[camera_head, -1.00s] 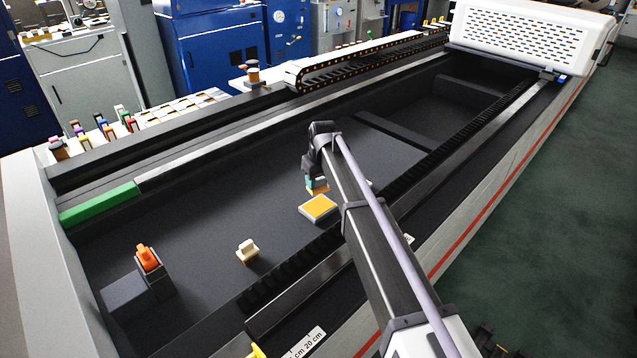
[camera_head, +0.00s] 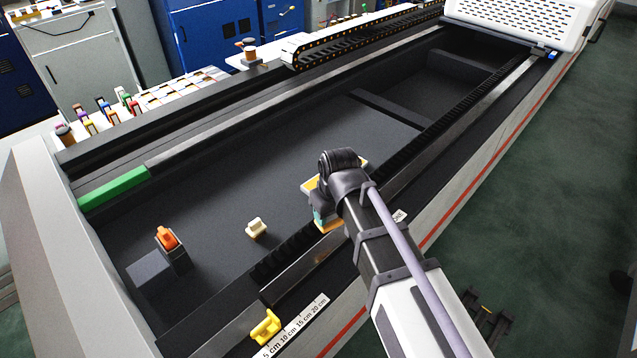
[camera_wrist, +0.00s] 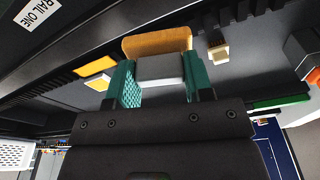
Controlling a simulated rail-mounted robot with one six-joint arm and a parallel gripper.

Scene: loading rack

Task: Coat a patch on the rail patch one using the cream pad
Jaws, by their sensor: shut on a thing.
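My gripper (camera_head: 322,215) has teal fingers and is shut on a pad with a pale grey handle and an amber face (camera_wrist: 157,43). In the head view the pad's amber edge (camera_head: 328,228) shows low beside the front rail (camera_head: 310,270); I cannot tell whether it touches. A separate cream block with a raised grip (camera_head: 256,228) stands on the dark bed, left of my gripper. It also shows in the wrist view (camera_wrist: 218,55). A white "RAIL ONE" label (camera_wrist: 42,10) is at upper left in the wrist view. The rail patch itself is not clearly visible.
An orange piece (camera_head: 166,238) sits on a dark stand at left. A yellow piece (camera_head: 265,327) and a centimetre scale (camera_head: 300,322) lie at the front edge. The bed's middle is clear.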

